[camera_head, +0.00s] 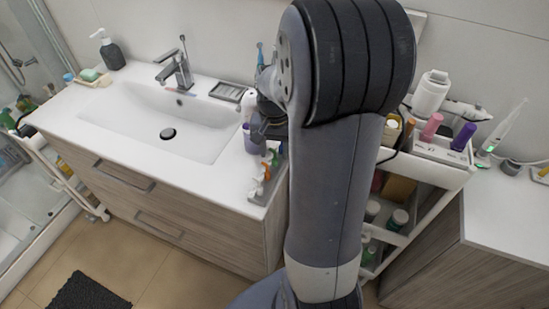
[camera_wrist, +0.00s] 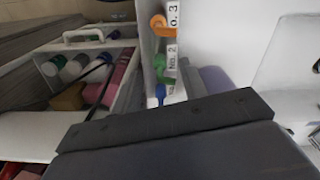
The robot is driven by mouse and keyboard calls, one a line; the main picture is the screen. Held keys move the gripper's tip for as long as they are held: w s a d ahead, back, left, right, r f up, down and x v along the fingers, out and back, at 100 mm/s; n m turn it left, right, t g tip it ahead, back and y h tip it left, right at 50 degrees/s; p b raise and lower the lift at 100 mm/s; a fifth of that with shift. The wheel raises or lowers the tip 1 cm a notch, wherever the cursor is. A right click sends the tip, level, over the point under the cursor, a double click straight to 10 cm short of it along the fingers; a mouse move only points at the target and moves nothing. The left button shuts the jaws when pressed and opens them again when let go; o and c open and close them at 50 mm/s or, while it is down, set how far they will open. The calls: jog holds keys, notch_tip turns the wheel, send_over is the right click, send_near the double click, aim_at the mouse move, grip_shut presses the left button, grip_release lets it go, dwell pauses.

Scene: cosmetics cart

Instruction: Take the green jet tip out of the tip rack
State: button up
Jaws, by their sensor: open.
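The green jet tip (camera_wrist: 160,68) sits in the tip rack (camera_wrist: 180,70) beside the label "No. 2" in the wrist view. In the head view the green tip (camera_head: 274,158) stands in the rack on the sink counter's right edge. An orange tip (camera_wrist: 158,24) is beside "No. 3", and a blue tip (camera_wrist: 160,92) lies on the other side of the green one. My gripper (camera_head: 268,132) is open and close above the rack, apart from the green tip. The fingertips are partly hidden by my arm in the head view, and my dark gripper body covers the lower wrist view.
The sink basin (camera_head: 165,125) is to the left. A white cart (camera_head: 440,165) with bottles and pink and purple items stands to the right, beyond my arm. The counter left of the rack is clear.

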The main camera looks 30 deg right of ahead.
aim_at(275, 159)
jog(key=shift+f, duration=1.6)
grip_shut()
